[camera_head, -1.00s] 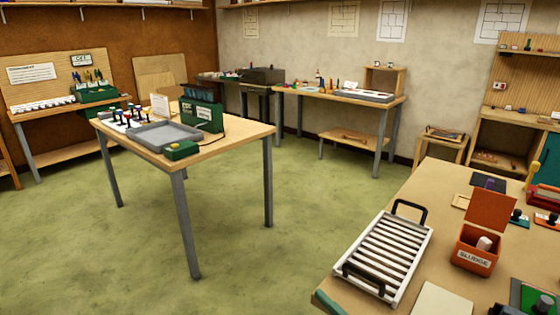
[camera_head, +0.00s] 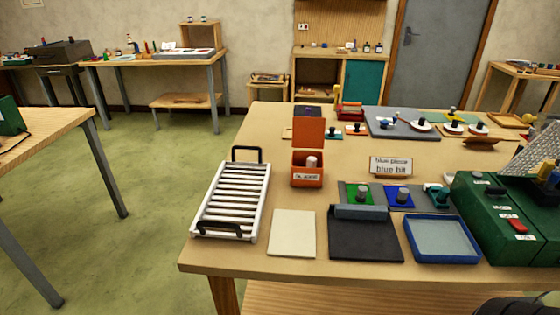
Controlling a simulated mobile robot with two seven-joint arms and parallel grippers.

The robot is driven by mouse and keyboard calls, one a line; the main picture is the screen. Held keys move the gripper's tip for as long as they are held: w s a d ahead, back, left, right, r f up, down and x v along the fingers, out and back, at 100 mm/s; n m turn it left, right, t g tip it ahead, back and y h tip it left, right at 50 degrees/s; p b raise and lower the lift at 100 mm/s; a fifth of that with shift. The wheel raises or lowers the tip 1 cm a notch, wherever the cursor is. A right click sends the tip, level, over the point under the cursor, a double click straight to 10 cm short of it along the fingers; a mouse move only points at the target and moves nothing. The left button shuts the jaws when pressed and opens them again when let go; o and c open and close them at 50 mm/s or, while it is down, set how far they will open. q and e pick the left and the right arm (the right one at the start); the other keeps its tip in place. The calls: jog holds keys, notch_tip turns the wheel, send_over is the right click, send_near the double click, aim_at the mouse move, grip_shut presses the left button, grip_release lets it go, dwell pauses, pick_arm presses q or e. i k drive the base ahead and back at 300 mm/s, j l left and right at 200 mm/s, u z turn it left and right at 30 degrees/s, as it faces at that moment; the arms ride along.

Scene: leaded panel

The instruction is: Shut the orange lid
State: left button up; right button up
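The orange box (camera_head: 298,180) stands on the near wooden table, left of the table's middle. A white label with dark lettering is on its front. The orange lid (camera_head: 308,134) stands upright at the box's back edge, so the box is open. A pale cylindrical object (camera_head: 311,163) sticks up inside the box. Neither of my grippers can be made out in the head view. A dark shape at the bottom right corner is cut off and unclear.
A white slatted rack (camera_head: 232,197) with black handles lies left of the box. A cream sheet (camera_head: 292,232), a dark mat (camera_head: 365,240) and a blue tray (camera_head: 441,238) lie in front. A sign (camera_head: 390,166) stands to the right, and a green machine (camera_head: 500,220) at far right.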

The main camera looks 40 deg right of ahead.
aim_at(308, 132)
jog(key=i+j+u, duration=0.7)
jog(key=i+j, duration=0.1)
jog(key=i, duration=0.3)
jog(key=i+j+z, duration=0.15)
jog(key=i, duration=0.3)
jog(key=i+j, duration=0.1)
jog(key=i, duration=0.3)
jog(key=i+l+z, duration=0.1)
jog(key=i+z, duration=0.5)
jog(key=z, duration=0.25)
jog(key=i+z, duration=0.65)
jog(key=z, duration=0.15)
jog(key=i+z, duration=0.2)
jog(key=z, duration=0.25)
jog(key=i+j+z, duration=0.2)
jog(key=z, duration=0.2)
jog(key=i+j+z, duration=0.1)
jog(key=i+z, duration=0.15)
jog(key=z, duration=0.15)
jog(key=i+j+z, duration=0.2)
jog(key=z, duration=0.25)
jog(key=i+j+z, duration=0.15)
jog(key=z, duration=0.25)
jog(key=i+j+z, duration=0.15)
jog(key=j+z, duration=0.65)
jog(key=i+j+z, duration=0.5)
jog(key=j+z, duration=0.2)
